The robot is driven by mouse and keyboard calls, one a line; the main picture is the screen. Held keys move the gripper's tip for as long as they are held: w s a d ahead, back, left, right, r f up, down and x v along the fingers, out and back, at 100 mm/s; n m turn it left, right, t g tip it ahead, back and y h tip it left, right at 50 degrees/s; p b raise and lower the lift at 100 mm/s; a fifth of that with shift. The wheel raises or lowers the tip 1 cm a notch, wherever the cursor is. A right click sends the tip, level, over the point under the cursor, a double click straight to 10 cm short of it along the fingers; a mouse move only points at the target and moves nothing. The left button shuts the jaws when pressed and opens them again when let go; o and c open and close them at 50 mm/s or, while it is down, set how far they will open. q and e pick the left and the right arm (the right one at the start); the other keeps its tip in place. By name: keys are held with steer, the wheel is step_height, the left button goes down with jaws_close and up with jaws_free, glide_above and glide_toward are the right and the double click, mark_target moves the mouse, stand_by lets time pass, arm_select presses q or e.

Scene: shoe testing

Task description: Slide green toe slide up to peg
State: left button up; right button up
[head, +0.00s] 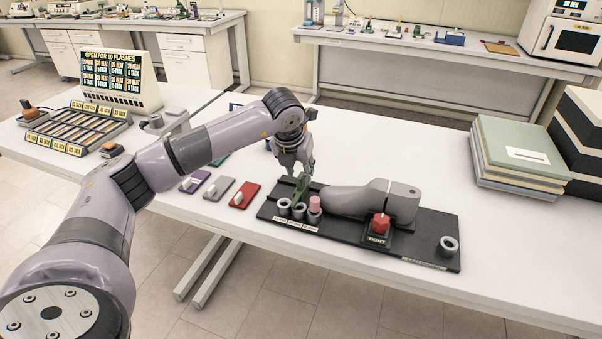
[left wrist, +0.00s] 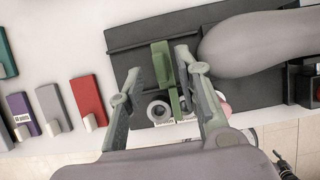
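The green toe slide (head: 301,187) stands upright at the left end of the black base board (head: 340,230), beside the toe of the grey foot form (head: 355,198). My left gripper (head: 299,165) is just above and behind it in the head view. In the left wrist view the open fingers (left wrist: 160,70) stand on both sides of the green slide (left wrist: 160,56); a gap shows on the left, and the right finger is close to or touching it. My right gripper is not in view.
The table's front edge is close to the board.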

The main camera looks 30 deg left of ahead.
mark_target(301, 175)
arm_select(q)
steer(key=shift+x, duration=1.65)
jaws_close()
